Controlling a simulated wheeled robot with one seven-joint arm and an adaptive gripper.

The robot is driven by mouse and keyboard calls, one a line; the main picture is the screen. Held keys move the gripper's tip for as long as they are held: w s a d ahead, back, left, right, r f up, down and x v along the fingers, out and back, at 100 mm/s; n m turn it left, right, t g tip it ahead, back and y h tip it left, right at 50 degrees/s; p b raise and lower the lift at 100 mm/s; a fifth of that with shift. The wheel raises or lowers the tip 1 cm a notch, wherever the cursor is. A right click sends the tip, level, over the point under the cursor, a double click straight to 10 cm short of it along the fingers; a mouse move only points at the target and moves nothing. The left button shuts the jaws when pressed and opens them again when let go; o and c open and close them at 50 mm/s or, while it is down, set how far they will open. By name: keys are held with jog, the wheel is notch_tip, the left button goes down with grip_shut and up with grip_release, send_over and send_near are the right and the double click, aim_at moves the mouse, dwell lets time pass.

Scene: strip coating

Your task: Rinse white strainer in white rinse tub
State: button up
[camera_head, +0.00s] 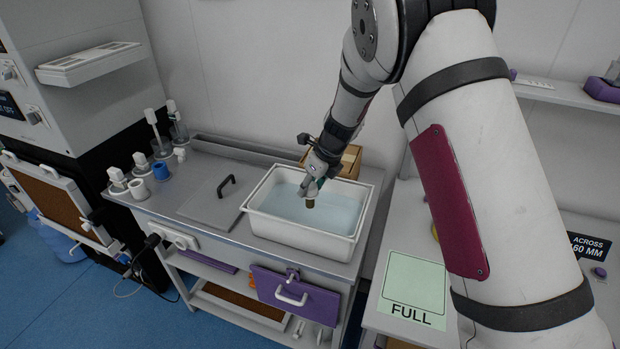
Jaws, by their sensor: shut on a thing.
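The white rinse tub (298,237) stands on the grey counter, with pale blue liquid in it. My gripper (312,188) points down over the tub, inside its rim as seen from here. It is shut on a small brown piece (310,203) that shows just below the fingers, at or close to the liquid. I cannot tell whether this piece belongs to the white strainer, or whether it touches the liquid. No clear white strainer shape shows at my gripper.
A flat grey lid with a black handle (222,190) lies left of the tub. Several cups and white-handled tools (155,138) stand further left. A cardboard box (349,160) sits behind the tub. A green sheet marked FULL (412,283) lies at right.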

aim_at(310, 200)
jog(key=shift+f+b, duration=1.05)
jog(key=shift+f, duration=1.8)
jog(key=shift+w+a+b, duration=0.15)
jog(key=shift+w+a, duration=0.25)
jog(key=shift+a, duration=0.55)
jog(key=shift+w+a+b, duration=0.15)
jog(key=shift+w+a, duration=0.2)
jog(key=shift+a, duration=0.55)
jog(key=shift+w+a+b, duration=0.15)
jog(key=shift+w+a, duration=0.25)
jog(key=shift+a, duration=0.55)
jog(key=shift+s+d+p, duration=0.4)
jog(key=shift+s+d, duration=0.35)
jog(key=shift+d, duration=1.1)
jog(key=shift+s+d+p, duration=0.4)
jog(key=shift+s+d, duration=0.4)
jog(key=shift+d, duration=1.05)
jog(key=shift+s+d+p, duration=0.4)
jog(key=shift+s+d, duration=0.35)
jog(key=shift+d, duration=1.1)
jog(key=shift+w+a+b, duration=0.35)
jog(key=shift+w+a, duration=0.4)
jog(key=shift+a, duration=1.1)
jog(key=shift+w+a+b, duration=0.35)
jog(key=shift+w+a, duration=0.45)
jog(key=shift+a, duration=1.05)
jog(key=shift+w+a+b, duration=0.35)
jog(key=shift+w+a, duration=0.4)
jog(key=shift+a, duration=1.1)
